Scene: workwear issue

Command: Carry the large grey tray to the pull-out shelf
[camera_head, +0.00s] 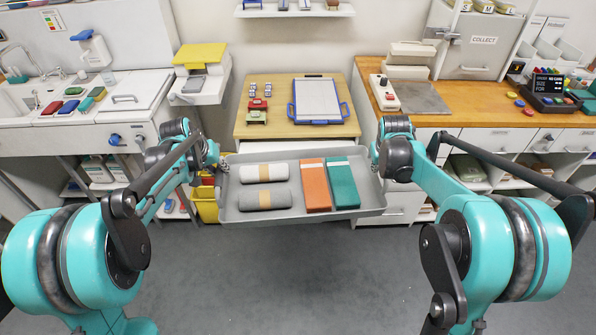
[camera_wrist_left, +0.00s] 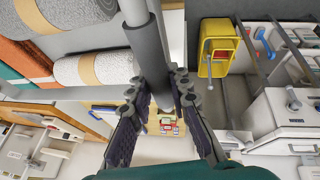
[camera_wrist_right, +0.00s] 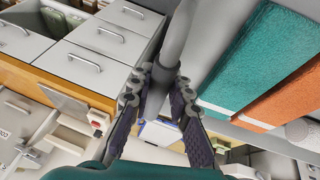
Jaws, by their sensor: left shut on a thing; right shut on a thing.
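The large grey tray (camera_head: 285,215) is held up between my two arms in the head view, above the floor and in front of a wooden surface. It carries two rolled towels, one white (camera_head: 263,173) and one grey (camera_head: 265,199), and an orange (camera_head: 314,186) and a teal (camera_head: 342,184) folded cloth. My left gripper (camera_wrist_left: 168,100) is shut on a grey bar handle at the tray's left end. My right gripper (camera_wrist_right: 165,85) is shut on the matching handle at the right end. The wooden surface (camera_head: 275,95) may be the pull-out shelf; I cannot tell for certain.
On the wooden surface lie a blue-framed board (camera_head: 319,100) and small red, green and white items (camera_head: 257,105). A yellow-topped machine (camera_head: 201,72) stands to its left. A wooden counter (camera_head: 465,105) is at right, a white sink counter (camera_head: 75,110) at left. The floor in front is clear.

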